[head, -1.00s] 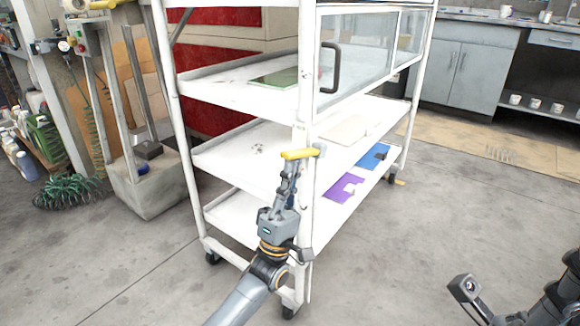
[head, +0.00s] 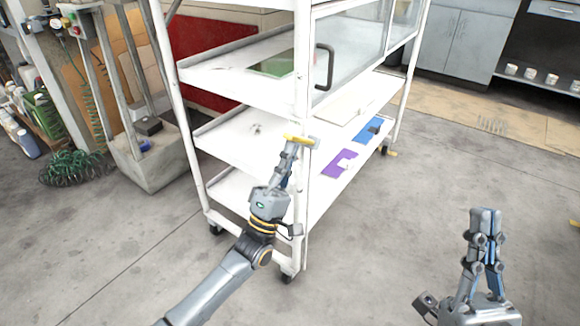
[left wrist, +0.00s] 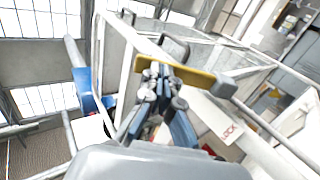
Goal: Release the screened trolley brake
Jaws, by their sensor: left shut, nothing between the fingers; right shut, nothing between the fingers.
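The white trolley (head: 222,144) stands in the middle of the head view, with glass screen panels (head: 352,50) and a dark handle on its upper part. A yellow lever (head: 302,139) with a grey end sits at its near corner post. It also shows large in the left wrist view (left wrist: 180,66). My left gripper (head: 295,149) is shut and empty, its fingertips right at the lever's underside. In the left wrist view the fingertips (left wrist: 162,72) overlap the lever; I cannot tell if they touch. My right gripper (head: 485,212) is shut and empty, upright at lower right, away from the trolley.
Purple (head: 338,163) and blue (head: 367,129) pieces lie on a lower shelf. A small yellow part (head: 391,153) shows by the far right caster. A stand with posts, a green hose coil (head: 72,167) and bottles are at left. Floor in front and right is clear.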

